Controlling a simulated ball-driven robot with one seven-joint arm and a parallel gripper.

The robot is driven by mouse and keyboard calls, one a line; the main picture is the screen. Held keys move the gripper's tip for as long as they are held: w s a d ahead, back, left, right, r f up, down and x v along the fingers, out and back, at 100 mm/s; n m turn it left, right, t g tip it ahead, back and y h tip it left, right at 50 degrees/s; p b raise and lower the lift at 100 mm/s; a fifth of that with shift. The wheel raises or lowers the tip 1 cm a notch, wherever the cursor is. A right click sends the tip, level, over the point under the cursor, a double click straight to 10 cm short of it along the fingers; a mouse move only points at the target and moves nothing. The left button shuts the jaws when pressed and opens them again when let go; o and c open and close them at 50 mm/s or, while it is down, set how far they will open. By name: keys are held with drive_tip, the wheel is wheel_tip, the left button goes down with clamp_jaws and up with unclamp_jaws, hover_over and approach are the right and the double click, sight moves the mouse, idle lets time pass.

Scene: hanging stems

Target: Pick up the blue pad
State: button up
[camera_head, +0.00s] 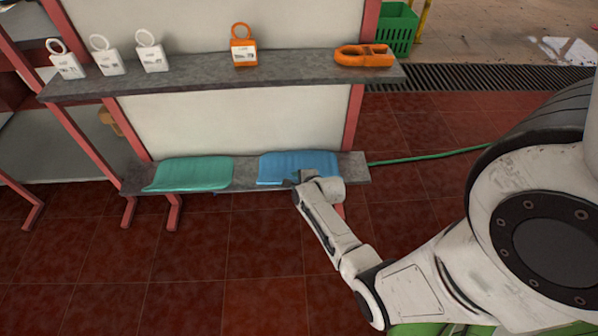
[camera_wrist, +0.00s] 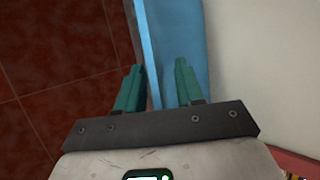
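The blue pad (camera_head: 296,165) lies on the right part of the low grey shelf (camera_head: 246,171) in the head view. It fills the upper middle of the wrist view (camera_wrist: 178,45), with its edge running up from between the fingers. My gripper (camera_wrist: 158,82) has two teal fingers spread apart, one on each side of the pad's near edge. Contact between fingers and pad cannot be made out. In the head view my gripper is at the pad's front right edge, its fingertips hidden by the wrist.
A green pad (camera_head: 190,173) lies left on the same shelf. The upper shelf (camera_head: 200,70) holds several white tags, an orange tag (camera_head: 243,48) and an orange clip-like object (camera_head: 363,56). Red posts frame the shelves. A green hose (camera_head: 430,156) and green crate (camera_head: 397,30) are at right.

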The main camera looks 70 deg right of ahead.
clamp_jaws()
